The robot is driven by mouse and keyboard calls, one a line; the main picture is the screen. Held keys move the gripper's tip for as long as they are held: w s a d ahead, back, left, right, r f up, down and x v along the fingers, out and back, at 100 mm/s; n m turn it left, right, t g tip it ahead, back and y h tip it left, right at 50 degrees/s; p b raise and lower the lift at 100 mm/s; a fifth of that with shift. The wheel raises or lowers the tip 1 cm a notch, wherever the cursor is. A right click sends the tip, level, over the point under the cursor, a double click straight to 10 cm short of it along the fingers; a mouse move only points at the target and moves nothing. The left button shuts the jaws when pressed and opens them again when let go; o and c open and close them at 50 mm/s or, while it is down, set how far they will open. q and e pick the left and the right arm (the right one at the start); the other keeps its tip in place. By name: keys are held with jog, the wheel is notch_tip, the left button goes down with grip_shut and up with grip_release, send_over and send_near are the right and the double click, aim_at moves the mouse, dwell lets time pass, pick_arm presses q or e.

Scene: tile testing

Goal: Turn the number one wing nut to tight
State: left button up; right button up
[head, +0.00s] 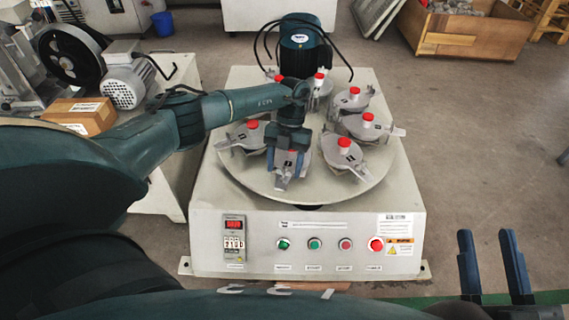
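My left arm reaches in from the left, and my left gripper (288,155) points down over the front clamp fixture (289,168) on the round plate (310,190). The gripper covers most of that fixture's top; a bit of its red cap shows. The fixture bears a small dark label, too small to read surely. Its wing nut is hidden, and I cannot tell whether the fingers touch it. My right gripper (492,265) is open and empty at the lower right, apart from the machine.
Several similar red-capped fixtures ring the plate, one close to the right (345,158) and one to the left (247,138). A dark motor (300,50) with looping cables stands behind. The machine's front panel (305,232) has buttons.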

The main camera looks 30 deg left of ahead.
pick_arm(q)
jog(key=shift+w+r, duration=0.1)
jog(key=shift+r, duration=0.25)
jog(key=p+v, duration=0.2)
jog(key=v, duration=1)
jog(key=shift+r+p, duration=0.2)
jog(key=shift+p, duration=0.2)
pick_arm(e)
jog(key=shift+s+f+g+h, duration=0.25)
jog(key=shift+f+g+h, duration=0.15)
jog(key=shift+f+h, duration=0.25)
jog(key=shift+d, duration=0.1)
